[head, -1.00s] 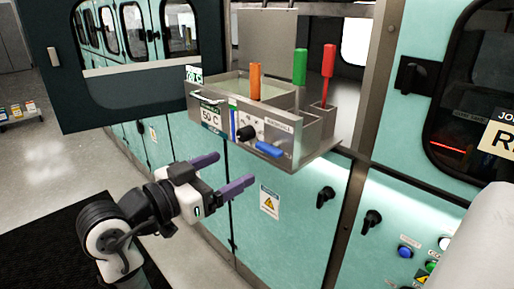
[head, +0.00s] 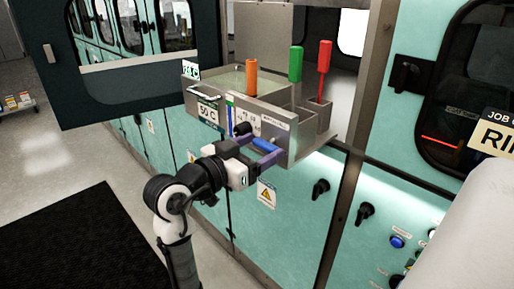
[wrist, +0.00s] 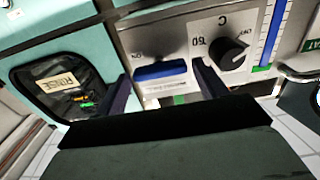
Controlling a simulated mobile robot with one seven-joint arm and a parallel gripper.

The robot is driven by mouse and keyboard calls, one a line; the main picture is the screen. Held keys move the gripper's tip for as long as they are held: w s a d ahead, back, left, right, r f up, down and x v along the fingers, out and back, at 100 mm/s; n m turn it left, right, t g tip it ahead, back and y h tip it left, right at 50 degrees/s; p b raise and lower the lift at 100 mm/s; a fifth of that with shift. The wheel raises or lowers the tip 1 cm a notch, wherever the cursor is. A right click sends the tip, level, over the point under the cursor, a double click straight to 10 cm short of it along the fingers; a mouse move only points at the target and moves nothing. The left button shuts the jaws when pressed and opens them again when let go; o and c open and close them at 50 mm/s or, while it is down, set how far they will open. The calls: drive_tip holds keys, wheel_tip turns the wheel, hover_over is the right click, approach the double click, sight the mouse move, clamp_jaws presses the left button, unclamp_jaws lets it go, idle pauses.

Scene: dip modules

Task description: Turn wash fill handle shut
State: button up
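The blue handle (head: 265,145) is on the front panel of the metal dip module (head: 272,122). In the wrist view the blue handle (wrist: 160,72) lies flat across the panel, below a small dark pivot. My gripper (head: 257,149) is at the panel, with its two purple fingers spread. In the wrist view my gripper (wrist: 161,72) is open, with one finger at each end of the blue handle. I cannot tell whether either finger touches it.
A black dial (wrist: 229,54) sits close beside one finger. Orange (head: 251,77), green (head: 295,64) and red (head: 323,70) upright handles stand in the module. A teal cabinet front (head: 255,222) with black knobs lies below. An open dark door (head: 100,93) is at left.

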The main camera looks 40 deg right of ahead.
drive_tip(key=c, duration=0.7)
drive_tip(key=shift+f+b, duration=0.1)
drive_tip(key=shift+b, duration=0.45)
drive_tip(key=m+b, duration=0.2)
drive_tip(key=shift+f+b, duration=0.15)
drive_tip(key=shift+b, duration=0.2)
drive_tip(key=m+b, duration=0.4)
drive_tip(key=b, duration=0.1)
drive_tip(key=shift+m, duration=0.4)
drive_tip(key=m+b, duration=0.5)
drive_tip(key=shift+s+b, duration=0.15)
drive_tip(key=shift+b, duration=0.2)
drive_tip(key=m+b, duration=0.3)
drive_tip(key=m, duration=0.3)
drive_tip(key=shift+b, duration=0.3)
drive_tip(key=o, duration=1)
